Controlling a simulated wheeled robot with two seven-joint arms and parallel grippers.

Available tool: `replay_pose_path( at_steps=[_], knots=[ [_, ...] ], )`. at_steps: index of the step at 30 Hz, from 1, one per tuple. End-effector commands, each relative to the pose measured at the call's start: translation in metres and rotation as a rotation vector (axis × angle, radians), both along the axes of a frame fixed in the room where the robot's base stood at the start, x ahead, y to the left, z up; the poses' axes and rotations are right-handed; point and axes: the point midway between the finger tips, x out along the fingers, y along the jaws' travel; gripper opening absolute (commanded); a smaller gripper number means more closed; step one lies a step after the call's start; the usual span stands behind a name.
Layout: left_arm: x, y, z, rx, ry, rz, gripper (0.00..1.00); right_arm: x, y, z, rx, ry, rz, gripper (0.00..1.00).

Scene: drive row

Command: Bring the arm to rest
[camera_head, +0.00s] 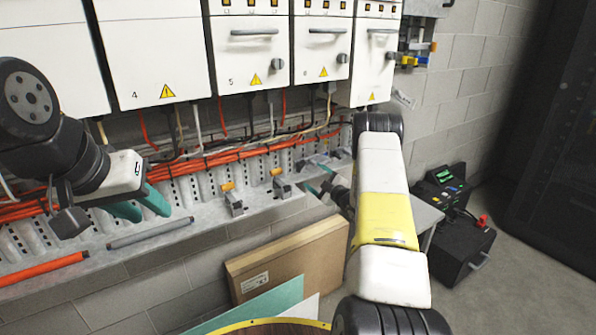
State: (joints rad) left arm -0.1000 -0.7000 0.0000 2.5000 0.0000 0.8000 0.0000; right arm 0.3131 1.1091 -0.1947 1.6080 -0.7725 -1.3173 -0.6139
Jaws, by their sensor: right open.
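My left gripper (150,212) hangs over the grey shelf at the left, its two teal fingers pointing down and to the right. The fingers stand a little apart with nothing visible between them. My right arm reaches up from the bottom right, with a white and yellow link in front of the shelf's right end. My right gripper (318,190) is small and partly hidden behind that arm, near the shelf's right end. It is open, and I see nothing held in it.
Numbered white drive cabinets (158,60) line the wall above orange cables. A grey rod (150,233) and an orange rod (42,269) lie along the shelf (205,222). A cardboard box (290,262) leans below. A black case (460,255) stands at right, beside open floor.

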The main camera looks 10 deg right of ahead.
Motion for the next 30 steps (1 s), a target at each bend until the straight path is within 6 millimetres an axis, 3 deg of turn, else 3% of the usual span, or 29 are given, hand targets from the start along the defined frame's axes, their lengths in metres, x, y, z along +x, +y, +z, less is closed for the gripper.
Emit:
replay_pose_path(
  at_steps=[11,14,17,23,26,30],
  knots=[
    [0.0,0.0,0.0,0.0,0.0,0.0,0.36,-0.005,-0.002,0.0,0.0,0.0,0.0,0.73],
    [0.0,0.0,0.0,0.0,0.0,0.0,0.36,-0.002,-0.003,0.009,0.0,0.008,-0.012,0.73],
    [0.0,0.0,0.0,0.0,0.0,0.0,0.36,0.005,-0.006,0.036,0.005,0.04,-0.051,0.73],
    [0.0,0.0,0.0,0.0,0.0,0.0,0.36,0.006,-0.012,0.125,0.063,0.174,-0.2,0.73],
    [0.0,0.0,0.0,0.0,0.0,0.0,0.36,-0.009,-0.011,0.167,0.118,0.251,-0.276,0.73],
    [0.0,0.0,0.0,0.0,0.0,0.0,0.36,-0.045,-0.002,0.217,0.208,0.364,-0.368,0.73]
  ],
)
